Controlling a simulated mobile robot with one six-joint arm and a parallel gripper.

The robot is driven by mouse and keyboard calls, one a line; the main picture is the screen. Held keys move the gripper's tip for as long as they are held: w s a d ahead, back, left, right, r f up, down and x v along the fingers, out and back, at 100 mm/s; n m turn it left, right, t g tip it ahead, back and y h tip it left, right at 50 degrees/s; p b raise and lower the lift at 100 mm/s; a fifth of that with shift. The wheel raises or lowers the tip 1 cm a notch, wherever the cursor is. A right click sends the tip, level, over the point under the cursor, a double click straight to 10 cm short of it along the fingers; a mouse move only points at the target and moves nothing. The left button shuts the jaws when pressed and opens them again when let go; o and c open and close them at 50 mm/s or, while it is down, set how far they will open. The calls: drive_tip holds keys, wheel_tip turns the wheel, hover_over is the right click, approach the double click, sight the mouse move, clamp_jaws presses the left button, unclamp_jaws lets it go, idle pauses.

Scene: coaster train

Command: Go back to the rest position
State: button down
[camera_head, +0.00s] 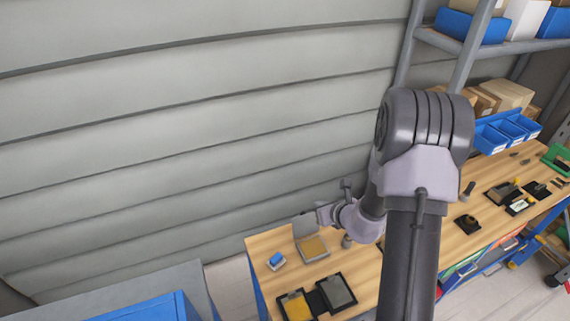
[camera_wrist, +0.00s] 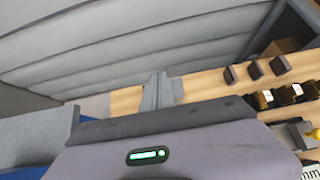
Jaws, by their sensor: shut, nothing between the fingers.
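My gripper (camera_head: 312,215) shows in the head view at the end of my arm, above the left part of the wooden workbench (camera_head: 264,243). It points to the left and is shut with nothing in it. In the wrist view the gripper (camera_wrist: 157,85) shows as a grey shape over the bench edge, and my wrist housing with a green light fills the lower middle. My arm hides the middle of the bench in the head view.
The bench holds a blue block (camera_head: 276,258), a grey tray with a yellow-brown pad (camera_head: 313,247), dark trays (camera_head: 337,291) and blue bins (camera_head: 507,131). A shelf rack (camera_head: 465,45) stands behind at the right. A grey corrugated wall (camera_head: 190,120) is behind. A blue box (camera_head: 150,308) is at lower left.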

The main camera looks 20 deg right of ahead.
drive_tip(key=s+a+r+n+g+y+b, duration=0.1)
drive_tip(key=s+a+r+n+y+b, duration=0.15)
drive_tip(key=a+n+b, duration=0.35)
drive_tip(key=s+a+r+n+y+b, duration=0.25)
drive_tip(key=a+n, duration=0.25)
drive_tip(key=a, duration=0.4)
drive_tip(key=s+a+r+n+g+y+b, duration=0.1)
drive_tip(key=s+a+r+n+y+b, duration=0.15)
drive_tip(key=a+n+b, duration=0.35)
drive_tip(key=s+a+f+n+g+h+b, duration=0.25)
drive_tip(key=s+a+n+b, duration=0.25)
drive_tip(key=s+n, duration=0.45)
drive_tip(key=s+d+f+n+h+b, duration=0.3)
drive_tip(key=s+d+n+b, duration=0.1)
drive_tip(key=s, duration=0.5)
drive_tip(key=shift+s+d+h, duration=0.2)
drive_tip(key=shift+d+h, duration=0.1)
drive_tip(key=shift+d, duration=0.4)
drive_tip(key=shift+d+n, duration=0.1)
drive_tip(key=shift+n, duration=0.15)
